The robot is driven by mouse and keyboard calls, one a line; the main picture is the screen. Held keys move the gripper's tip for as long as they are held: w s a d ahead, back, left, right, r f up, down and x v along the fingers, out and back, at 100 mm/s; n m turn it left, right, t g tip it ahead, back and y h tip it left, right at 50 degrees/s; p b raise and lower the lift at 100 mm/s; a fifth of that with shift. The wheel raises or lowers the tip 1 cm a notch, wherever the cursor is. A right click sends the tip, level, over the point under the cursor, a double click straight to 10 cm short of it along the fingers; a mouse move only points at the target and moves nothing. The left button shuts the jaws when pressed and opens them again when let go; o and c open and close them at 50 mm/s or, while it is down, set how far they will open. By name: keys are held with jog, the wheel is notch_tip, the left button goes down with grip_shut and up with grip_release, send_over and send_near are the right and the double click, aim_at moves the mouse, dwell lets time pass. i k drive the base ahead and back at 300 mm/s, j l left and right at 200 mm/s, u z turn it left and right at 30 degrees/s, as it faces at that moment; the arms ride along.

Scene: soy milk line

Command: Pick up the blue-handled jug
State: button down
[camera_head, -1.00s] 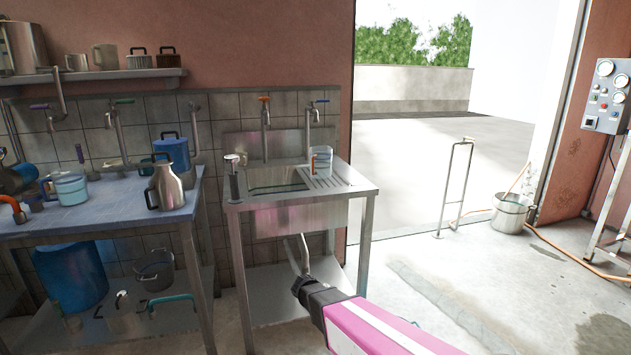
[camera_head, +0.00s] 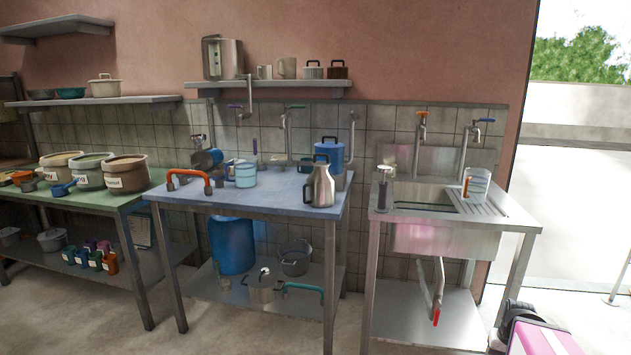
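A clear jug (camera_head: 243,175) with pale blue contents stands upright on the blue-topped table (camera_head: 270,203). Its handle is on the left side and looks bluish, but it is small in view. A second clear jug (camera_head: 479,184) with an orange-brown handle stands at the right of the sink. My gripper (camera_head: 508,313) shows only as a dark end on my pink arm at the bottom right. It is far from both jugs, low in front of the sink. Its fingers cannot be made out.
A steel black-handled flask (camera_head: 320,186) and a blue canister (camera_head: 329,155) stand right of the table jug. An orange arched handle (camera_head: 190,176) is to its left. The sink (camera_head: 443,235) is at the right. The floor in front is clear.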

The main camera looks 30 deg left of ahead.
aim_at(245, 167)
jog(key=k+j+u, duration=0.2)
jog(key=j+u, duration=0.3)
jog(key=k+j+u, duration=0.1)
jog(key=j+u, duration=0.2)
jog(key=u, duration=0.15)
jog(key=j+u, duration=0.5)
jog(key=i+j+z, duration=0.1)
jog(key=z, duration=0.3)
jog(key=j+z, duration=0.35)
jog(key=i+j+z, duration=0.1)
jog(key=z, duration=0.3)
